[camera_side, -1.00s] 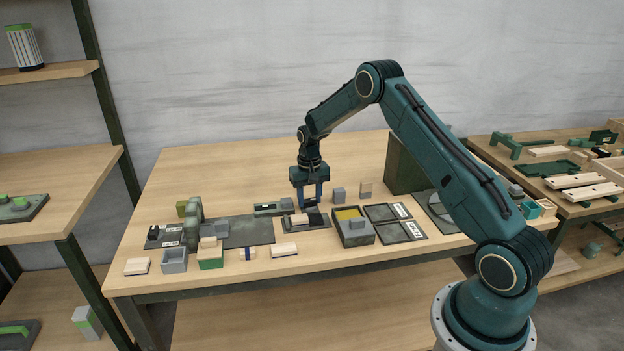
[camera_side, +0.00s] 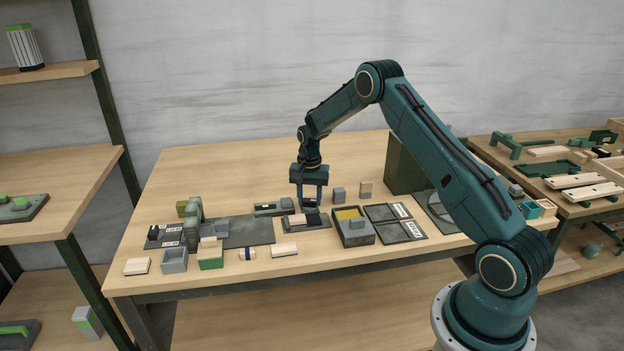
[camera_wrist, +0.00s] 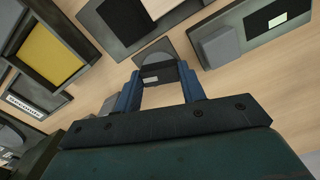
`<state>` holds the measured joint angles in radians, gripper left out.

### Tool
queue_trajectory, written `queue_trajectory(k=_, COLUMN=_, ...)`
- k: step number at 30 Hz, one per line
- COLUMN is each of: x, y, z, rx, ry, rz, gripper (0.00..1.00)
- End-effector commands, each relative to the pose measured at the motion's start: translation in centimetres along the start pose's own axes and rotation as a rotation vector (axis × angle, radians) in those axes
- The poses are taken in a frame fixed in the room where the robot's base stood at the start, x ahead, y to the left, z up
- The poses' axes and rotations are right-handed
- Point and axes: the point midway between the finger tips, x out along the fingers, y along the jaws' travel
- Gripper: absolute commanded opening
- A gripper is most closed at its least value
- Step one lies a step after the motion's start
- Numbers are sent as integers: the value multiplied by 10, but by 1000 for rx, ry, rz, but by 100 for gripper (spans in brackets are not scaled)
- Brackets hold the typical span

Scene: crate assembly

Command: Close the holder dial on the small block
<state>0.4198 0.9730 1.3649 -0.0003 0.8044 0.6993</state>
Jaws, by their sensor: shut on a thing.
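The holder (camera_side: 319,227) is a dark flat fixture near the middle of the table. A pale wooden block (camera_side: 298,219) sits on it at the left, with a dark part beside it at the right. My gripper (camera_side: 313,205) points straight down over the dark part. In the wrist view my gripper (camera_wrist: 160,80) has its blue fingers on either side of a grey, rounded piece with a dark face, which looks like the holder dial (camera_wrist: 157,73). The fingers are shut on it. The small block is hard to single out, and the dial's angle cannot be read.
A tray with yellow inside (camera_side: 368,238) stands close to the right of the holder. A grey fixture (camera_side: 268,209) is behind it to the left, and a small grey block (camera_side: 339,195) is behind to the right. Bare table lies farther back.

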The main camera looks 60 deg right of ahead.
Motion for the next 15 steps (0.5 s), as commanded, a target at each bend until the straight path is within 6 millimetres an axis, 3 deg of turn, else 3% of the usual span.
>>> queue_trajectory(k=5, x=-1, y=-1, z=-1, rx=0, ry=5, rz=-3, gripper=17)
queue_trajectory(k=6, x=-1, y=-1, z=-1, rx=0, ry=5, rz=-3, gripper=42)
queue_trajectory(k=7, x=-1, y=-1, z=-1, rx=0, ry=5, rz=-3, gripper=48)
queue_trajectory(k=15, x=-1, y=0, z=-1, rx=-1, ry=2, rz=-1, gripper=49)
